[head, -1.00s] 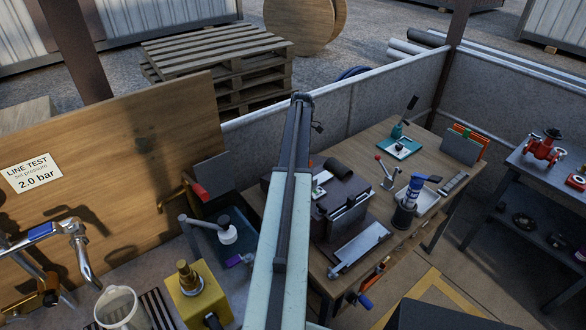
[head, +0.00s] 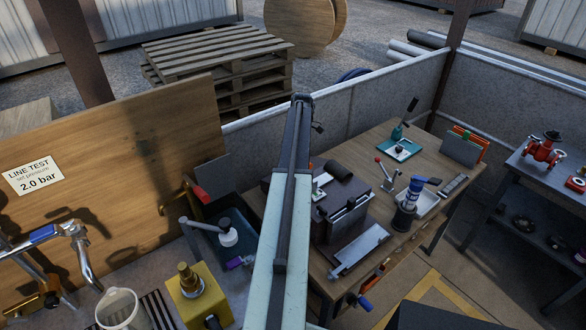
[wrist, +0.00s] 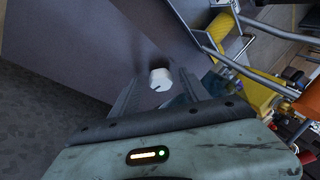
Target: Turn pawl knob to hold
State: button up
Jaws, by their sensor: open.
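A small white knob (wrist: 160,79) with a dark pointer line shows in the wrist view, in front of a smooth grey panel (wrist: 95,45). I take it to be the pawl knob; I cannot read any marks around it. My gripper (wrist: 157,88) is open, with its dark fingers on either side of the knob's picture. I cannot tell whether they touch it. In the head view my arm runs up the middle and hides part of the scene; I cannot make out the jaws there.
In the wrist view, yellow and metal tubing (wrist: 240,50) and an orange part (wrist: 307,104) lie to the right. In the head view, a workbench (head: 405,145) bears a dark grey machine (head: 343,213). A yellow block (head: 199,298) and a white bucket (head: 121,311) stand at lower left.

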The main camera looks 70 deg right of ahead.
jog(key=p+v, duration=0.6)
jog(key=v, duration=0.1)
jog(key=shift+r, duration=0.1)
